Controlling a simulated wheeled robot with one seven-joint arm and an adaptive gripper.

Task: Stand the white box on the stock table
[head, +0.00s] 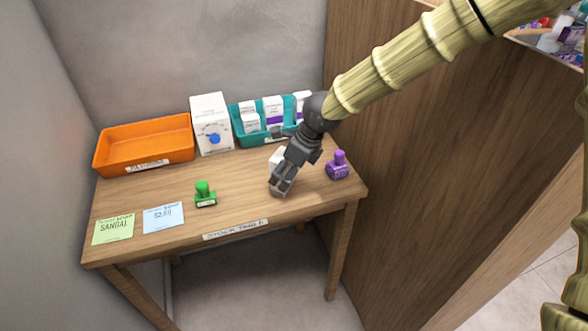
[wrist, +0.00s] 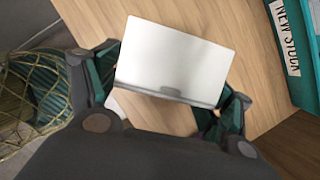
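The white box (wrist: 175,60) fills the middle of the wrist view, between the two fingers of my gripper (wrist: 168,85). Both fingers appear to touch its sides, so my gripper looks shut on it. In the head view the white box (head: 275,157) is mostly hidden behind my gripper (head: 281,184), over the right front part of the wooden table (head: 165,185). I cannot tell whether the box touches the tabletop.
An orange tray (head: 145,145), a white box-like unit with a blue knob (head: 210,112) and a teal bin of white boxes (head: 240,125) line the back. A wooden partition (head: 400,170) stands right.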

